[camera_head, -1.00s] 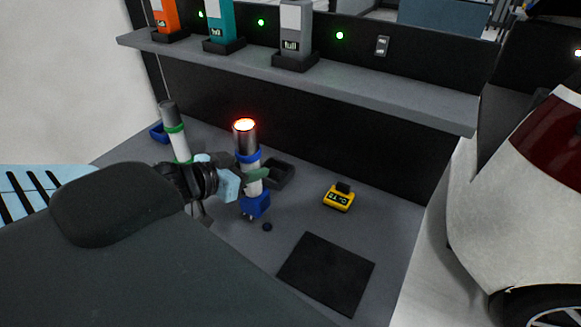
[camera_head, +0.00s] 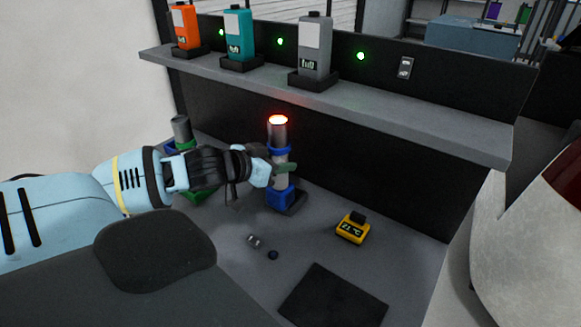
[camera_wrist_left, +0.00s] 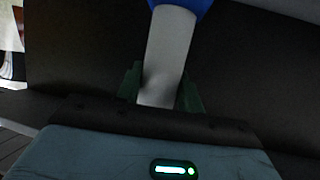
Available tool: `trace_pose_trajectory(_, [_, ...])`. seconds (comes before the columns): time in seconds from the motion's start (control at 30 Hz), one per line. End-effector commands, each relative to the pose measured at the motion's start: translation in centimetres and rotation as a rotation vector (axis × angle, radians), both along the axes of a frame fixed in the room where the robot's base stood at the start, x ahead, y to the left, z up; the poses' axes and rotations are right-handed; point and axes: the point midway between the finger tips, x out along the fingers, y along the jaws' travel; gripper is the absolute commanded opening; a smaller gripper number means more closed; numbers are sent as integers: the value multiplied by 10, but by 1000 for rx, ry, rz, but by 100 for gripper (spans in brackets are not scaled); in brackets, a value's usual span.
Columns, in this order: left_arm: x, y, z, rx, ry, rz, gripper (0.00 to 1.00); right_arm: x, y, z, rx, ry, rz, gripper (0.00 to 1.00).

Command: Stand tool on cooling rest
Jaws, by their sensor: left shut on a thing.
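The tool (camera_head: 279,158) is an upright cylinder with a pale body, blue collars, a blue foot and a glowing orange tip at its top. My left gripper (camera_head: 276,172) is shut around its pale body from the left. In the left wrist view the pale body (camera_wrist_left: 168,52) sits between the two dark green fingers, with a blue part above. A low black tray, seemingly the cooling rest (camera_head: 298,203), shows at the tool's foot. Whether the foot is inside it or above it, I cannot tell. My right gripper is not in view.
A second tool with a green collar (camera_head: 181,130) stands behind my left wrist. A yellow device (camera_head: 353,228), a black mat (camera_head: 333,298), a small silver piece (camera_head: 254,241) and a black knob (camera_head: 273,255) lie on the bench. A shelf (camera_head: 420,120) with several bottles overhangs the back.

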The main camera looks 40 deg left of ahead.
Motion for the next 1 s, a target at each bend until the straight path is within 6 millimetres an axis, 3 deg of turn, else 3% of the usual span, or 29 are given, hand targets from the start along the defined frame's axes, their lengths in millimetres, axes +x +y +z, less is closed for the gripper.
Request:
trace_pose_trajectory(0.1, [16,6,-5,5,0,-2,0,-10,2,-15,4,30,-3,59])
trace_pose_trajectory(0.3, [33,13,-5,1,-2,-4,0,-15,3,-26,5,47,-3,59])
trace_pose_trajectory(0.83, [44,19,-3,2,-6,-1,0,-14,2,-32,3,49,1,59])
trace_pose_trajectory(1.0, [44,18,-30,-2,-2,-1,0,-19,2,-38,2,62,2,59])
